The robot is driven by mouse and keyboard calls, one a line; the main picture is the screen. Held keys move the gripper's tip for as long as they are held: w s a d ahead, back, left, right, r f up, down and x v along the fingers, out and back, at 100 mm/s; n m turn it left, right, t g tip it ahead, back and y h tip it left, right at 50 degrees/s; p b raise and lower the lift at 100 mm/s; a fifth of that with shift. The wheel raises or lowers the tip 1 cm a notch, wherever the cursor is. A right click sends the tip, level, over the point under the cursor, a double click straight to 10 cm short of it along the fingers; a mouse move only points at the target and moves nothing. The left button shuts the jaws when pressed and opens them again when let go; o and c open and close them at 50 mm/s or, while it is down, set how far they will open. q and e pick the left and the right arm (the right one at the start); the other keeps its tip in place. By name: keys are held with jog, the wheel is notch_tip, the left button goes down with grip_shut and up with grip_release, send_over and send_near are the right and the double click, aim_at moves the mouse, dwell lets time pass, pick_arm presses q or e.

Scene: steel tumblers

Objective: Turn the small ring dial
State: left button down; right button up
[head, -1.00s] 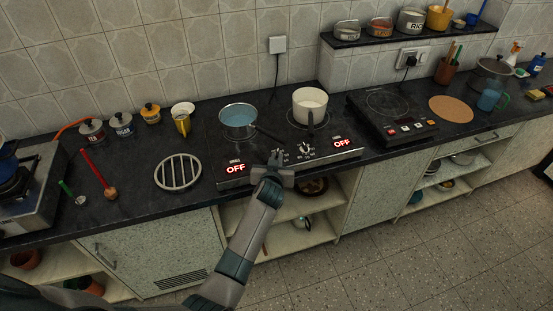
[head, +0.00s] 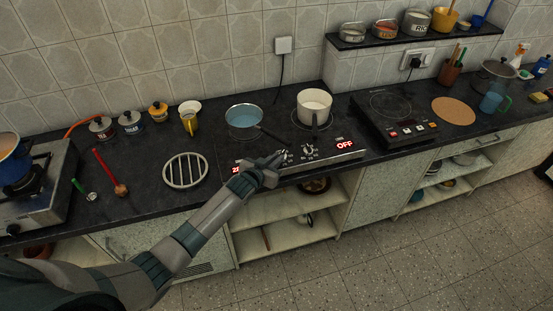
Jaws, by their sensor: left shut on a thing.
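The two-ring hob (head: 333,157) is set in the dark counter, with dials and red displays along its front panel. My left gripper (head: 277,157) reaches from the left and is shut on the left dial (head: 283,154), which its fingers mostly hide. The right dial (head: 307,149) is free. The right display (head: 345,145) reads OFF. A blue-filled pan (head: 244,116) stands on the left ring and a cream pot (head: 314,104) on the right ring. My right gripper is out of view.
A round grey trivet (head: 185,170) lies left of the hob. A separate black cooktop (head: 394,118) stands to the right, and a gas stove with a blue pot (head: 12,160) at far left. The pan handles point towards the front panel.

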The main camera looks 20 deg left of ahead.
pick_arm(q)
jog(key=shift+w+r, duration=0.15)
jog(key=shift+r, duration=0.1)
jog(key=c, duration=1.9)
grip_release()
jog(key=shift+c, duration=0.2)
jog(key=shift+o, duration=0.5)
jog(key=shift+w+d+f, duration=0.1)
jog(key=shift+f, duration=0.15)
jog(key=shift+v, duration=0.75)
jog(key=b+v, duration=0.4)
jog(key=v, duration=1.2)
jog(key=shift+w, duration=0.15)
